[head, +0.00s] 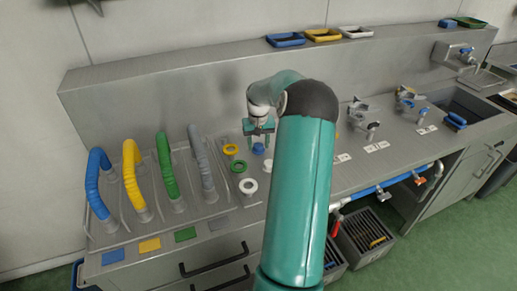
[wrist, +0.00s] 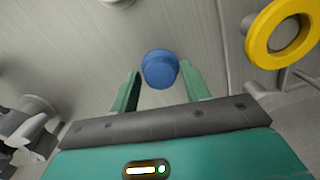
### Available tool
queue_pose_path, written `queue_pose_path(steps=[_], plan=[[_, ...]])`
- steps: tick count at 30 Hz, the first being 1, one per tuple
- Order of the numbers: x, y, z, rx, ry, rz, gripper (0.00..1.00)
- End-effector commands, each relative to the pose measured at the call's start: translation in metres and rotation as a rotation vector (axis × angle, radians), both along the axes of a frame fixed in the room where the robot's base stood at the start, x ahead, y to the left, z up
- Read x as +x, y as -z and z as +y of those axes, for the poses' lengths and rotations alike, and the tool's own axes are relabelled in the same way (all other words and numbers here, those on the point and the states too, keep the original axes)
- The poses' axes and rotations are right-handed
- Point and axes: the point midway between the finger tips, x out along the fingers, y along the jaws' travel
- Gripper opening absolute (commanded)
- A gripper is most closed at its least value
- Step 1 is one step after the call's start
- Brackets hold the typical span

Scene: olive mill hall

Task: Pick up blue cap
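The blue cap (head: 258,149) is a small round piece on the grey steel counter, just below my gripper (head: 258,137) in the head view. In the wrist view the blue cap (wrist: 160,69) shows at the tips of the two green fingers of my gripper (wrist: 159,80). The fingers stand apart, with the cap lined up between them and a gap on the left side. The gripper looks open and empty. I cannot tell how far the fingertips are above the counter.
A yellow ring (wrist: 283,33) lies close right in the wrist view; the head view shows a yellow ring (head: 231,150), green ring (head: 238,166) and white ring (head: 248,187) nearby. Several coloured hoses stand left, including a grey hose (head: 201,160). Metal fittings (head: 363,117) stand right.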

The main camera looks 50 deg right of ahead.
Motion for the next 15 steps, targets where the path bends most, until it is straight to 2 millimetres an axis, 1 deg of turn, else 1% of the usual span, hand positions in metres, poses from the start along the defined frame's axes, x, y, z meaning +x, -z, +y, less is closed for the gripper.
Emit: queue_pose_path(steps=[1,2,3,5,15], plan=[[0.0000,-0.0002,0.0000,0.000,0.000,0.000,0.37],[0.0000,-0.0002,0.0000,0.000,0.000,0.000,0.31],[0.0000,-0.0002,0.0000,0.000,0.000,0.000,0.23],[-0.0001,-0.0003,-0.0001,0.000,0.000,0.000,0.12],[0.0002,-0.0030,-0.0003,-0.001,0.000,-0.001,0.12]])
